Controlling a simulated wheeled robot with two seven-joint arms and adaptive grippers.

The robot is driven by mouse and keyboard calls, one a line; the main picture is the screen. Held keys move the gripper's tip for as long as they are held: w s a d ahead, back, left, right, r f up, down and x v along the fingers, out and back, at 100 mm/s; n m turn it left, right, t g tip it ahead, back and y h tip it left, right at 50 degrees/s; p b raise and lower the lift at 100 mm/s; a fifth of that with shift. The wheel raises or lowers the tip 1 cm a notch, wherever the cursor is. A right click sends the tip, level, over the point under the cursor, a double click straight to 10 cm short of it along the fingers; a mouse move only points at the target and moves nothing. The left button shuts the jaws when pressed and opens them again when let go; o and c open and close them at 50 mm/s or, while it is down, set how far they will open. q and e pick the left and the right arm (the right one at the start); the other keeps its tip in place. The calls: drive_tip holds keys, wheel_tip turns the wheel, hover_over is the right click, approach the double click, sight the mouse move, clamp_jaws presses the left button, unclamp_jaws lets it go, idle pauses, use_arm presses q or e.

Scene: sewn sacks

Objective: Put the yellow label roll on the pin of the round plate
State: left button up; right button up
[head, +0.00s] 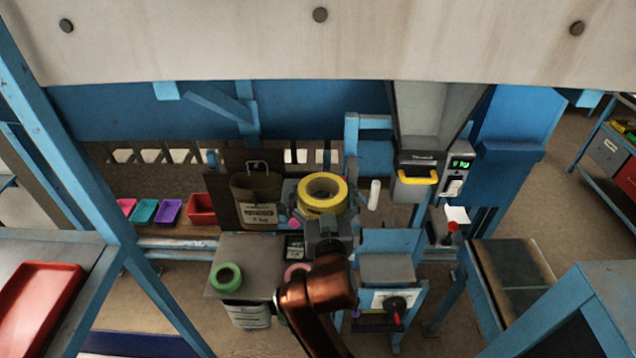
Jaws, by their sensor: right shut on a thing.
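The yellow label roll (323,206) is in the middle of the head view, with its open core facing up. My right gripper (326,217) is at the near side of the roll and shut on it. The roll looks held above the surfaces around it. I cannot make out the round plate or its pin; the roll and my right arm cover part of that area. A white upright cylinder (374,194) stands just right of the roll, and I cannot tell what it is. My left gripper is not in view.
A green roll (226,278) lies on a grey table at left, and a pink roll (296,271) is partly hidden by my arm. A brown sack (256,193) stands left of the yellow roll. A blue frame post (351,170) and a spout with a yellow handle (417,178) are close by.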

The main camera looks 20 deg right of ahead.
drive_tip(key=shift+w+a+r, duration=0.15)
drive_tip(key=shift+a+r, duration=0.2)
drive_tip(key=shift+r, duration=0.35)
drive_tip(key=shift+w, duration=0.25)
drive_tip(key=p, duration=0.2)
hover_over(320, 193)
drive_tip(key=d+v, duration=0.1)
drive_tip(key=v, duration=0.2)
drive_tip(key=f, duration=0.2)
drive_tip(key=a+f, duration=0.1)
drive_tip(key=f, duration=0.1)
drive_tip(key=shift+s+a+f, duration=0.1)
drive_tip(key=shift+a, duration=0.05)
drive_tip(key=w+f, duration=0.3)
drive_tip(key=f, duration=0.1)
drive_tip(key=shift+d+f, duration=0.15)
drive_tip(key=shift+d, duration=0.25)
drive_tip(key=shift+w+d+f+p, duration=0.15)
drive_tip(key=shift+w+f+p, duration=0.15)
drive_tip(key=shift+w+f, duration=0.2)
wheel_tip(320, 193, down, 3)
drive_tip(key=shift+w+p, duration=0.1)
drive_tip(key=shift+p, duration=0.4)
drive_tip(key=shift+f, duration=0.25)
